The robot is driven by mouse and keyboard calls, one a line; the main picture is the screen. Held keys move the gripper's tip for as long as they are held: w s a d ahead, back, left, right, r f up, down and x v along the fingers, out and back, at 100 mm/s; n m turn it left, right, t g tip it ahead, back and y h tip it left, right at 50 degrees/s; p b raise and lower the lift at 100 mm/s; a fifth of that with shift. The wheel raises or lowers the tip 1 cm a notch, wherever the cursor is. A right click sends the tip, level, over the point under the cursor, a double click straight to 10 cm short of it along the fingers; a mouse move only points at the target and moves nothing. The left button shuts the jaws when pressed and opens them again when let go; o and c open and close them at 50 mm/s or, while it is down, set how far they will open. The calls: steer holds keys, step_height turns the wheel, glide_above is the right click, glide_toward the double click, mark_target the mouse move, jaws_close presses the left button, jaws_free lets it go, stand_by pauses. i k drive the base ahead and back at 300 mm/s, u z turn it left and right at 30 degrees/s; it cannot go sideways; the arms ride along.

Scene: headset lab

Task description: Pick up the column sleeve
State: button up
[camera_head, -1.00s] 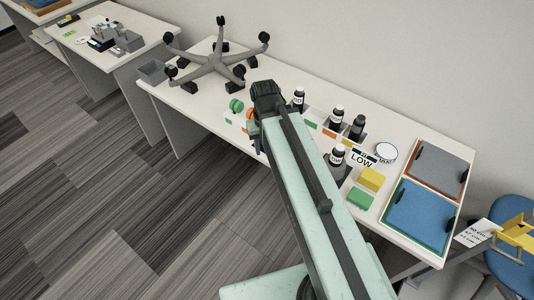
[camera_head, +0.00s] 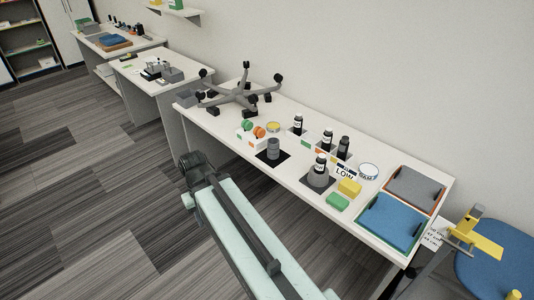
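A dark grey upright cylinder (camera_head: 273,147), which looks like the column sleeve, stands on a black square (camera_head: 285,157) on the long white table. It is in the middle of the table, near the front edge. My arm reaches up from the bottom of the picture, and my gripper (camera_head: 190,163) is at its far end, left of the cylinder and over the floor in front of the table. The gripper looks clear of the cylinder. Its fingers are dark and small, so I cannot tell whether they are open or shut.
Green and orange spools in a white holder (camera_head: 247,137) stand left of the cylinder. A five-legged chair base (camera_head: 240,95) is further left. The floor left is clear.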

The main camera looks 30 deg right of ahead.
mark_target(273, 149)
steer(key=u, duration=0.2)
steer(key=i, duration=2)
steer(key=z, duration=0.35)
steer(key=k, duration=0.65)
steer(key=z, duration=0.25)
steer(key=i, duration=0.65)
steer(key=u, duration=0.2)
